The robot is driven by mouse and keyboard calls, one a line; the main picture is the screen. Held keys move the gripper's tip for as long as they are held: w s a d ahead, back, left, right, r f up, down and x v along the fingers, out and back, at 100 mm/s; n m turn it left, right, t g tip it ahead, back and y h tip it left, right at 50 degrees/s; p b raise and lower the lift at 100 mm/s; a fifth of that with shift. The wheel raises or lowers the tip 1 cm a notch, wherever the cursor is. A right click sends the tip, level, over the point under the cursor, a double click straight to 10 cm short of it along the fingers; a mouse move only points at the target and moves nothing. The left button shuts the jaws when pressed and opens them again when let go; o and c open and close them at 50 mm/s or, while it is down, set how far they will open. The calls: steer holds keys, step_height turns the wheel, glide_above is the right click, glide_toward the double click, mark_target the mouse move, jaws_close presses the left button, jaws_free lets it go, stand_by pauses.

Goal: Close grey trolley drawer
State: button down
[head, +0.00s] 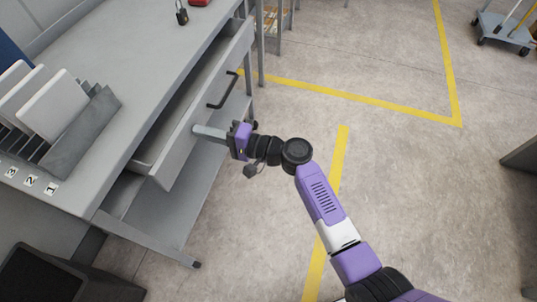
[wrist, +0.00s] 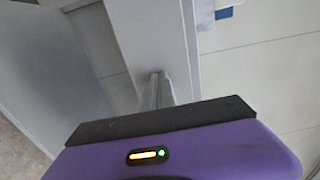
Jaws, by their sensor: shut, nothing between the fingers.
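The grey trolley (head: 145,75) stands at the left of the head view. Its drawer (head: 200,115) sticks out from under the top toward my arm, partly open, with a gap behind its front panel. A dark bar handle (head: 222,92) is on the front, toward its far end. My gripper (head: 197,131) is shut and empty, its fingertips at the drawer front on the near side of the handle. In the wrist view the fingers (wrist: 158,90) point at a pale grey panel (wrist: 145,35), probably the drawer front. I cannot tell whether they touch it.
A grey rack (head: 85,125) with upright pale plates stands on the trolley top. A padlock (head: 182,14) and a red object (head: 199,2) lie at its far end. A small cart (head: 503,30) stands far right.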

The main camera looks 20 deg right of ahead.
mark_target(178, 126)
steer(key=b+x, duration=0.2)
steer(key=x, duration=0.4)
steer(key=shift+f+b, duration=0.15)
steer(key=shift+b, duration=0.15)
steer(key=shift+w+a, duration=0.3)
steer(key=shift+a, duration=0.1)
steer(key=shift+r, duration=0.25)
steer(key=shift+a, duration=0.15)
steer(key=shift+b, duration=0.3)
